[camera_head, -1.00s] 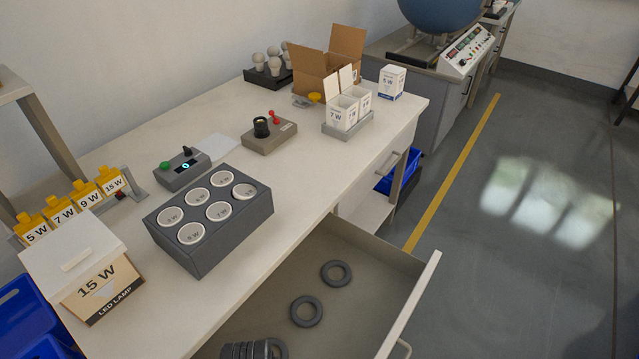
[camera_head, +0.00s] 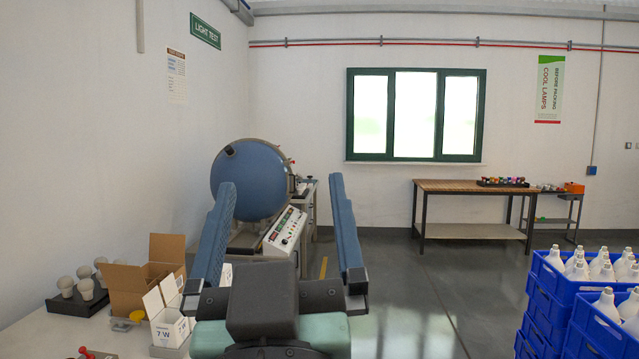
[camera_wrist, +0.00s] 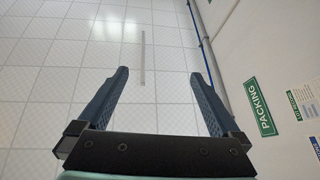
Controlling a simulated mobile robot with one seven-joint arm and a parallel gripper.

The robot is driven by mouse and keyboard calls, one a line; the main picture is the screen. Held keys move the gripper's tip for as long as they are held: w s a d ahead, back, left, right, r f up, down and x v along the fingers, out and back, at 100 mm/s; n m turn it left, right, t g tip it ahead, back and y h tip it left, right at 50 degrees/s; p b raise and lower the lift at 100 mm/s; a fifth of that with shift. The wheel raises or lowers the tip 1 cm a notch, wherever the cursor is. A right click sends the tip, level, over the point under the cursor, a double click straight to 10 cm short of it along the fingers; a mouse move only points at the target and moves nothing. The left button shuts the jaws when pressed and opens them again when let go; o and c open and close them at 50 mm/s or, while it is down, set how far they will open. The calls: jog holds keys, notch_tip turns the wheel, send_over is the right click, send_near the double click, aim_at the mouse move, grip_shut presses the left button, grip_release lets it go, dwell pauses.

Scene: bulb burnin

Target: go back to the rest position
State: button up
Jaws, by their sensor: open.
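My gripper (camera_head: 281,195) is raised in front of the head camera, fingers pointing up, spread wide and empty. In the wrist view my gripper (camera_wrist: 158,88) also shows its two blue fingers apart with nothing between them. Behind them are the tiled ceiling (camera_wrist: 75,40) and a wall with a green PACKING sign (camera_wrist: 258,107). Nothing touches the fingers in either view.
The white bench (camera_head: 50,335) at lower left holds a cardboard box (camera_head: 130,288), white 7 W boxes (camera_head: 168,318) and bulbs in a dark tray (camera_head: 75,298). A blue sphere (camera_head: 250,180) stands behind my gripper. Blue crates (camera_head: 545,300) with white bulbs stand at right.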

jog(key=s+d+r+m+t+h, duration=0.2)
jog(key=s+d+r+t, duration=0.1)
jog(key=s+r, duration=0.3)
jog(key=shift+s+d+r, duration=0.2)
jog(key=shift+s+r, duration=0.05)
jog(key=shift+r, duration=0.5)
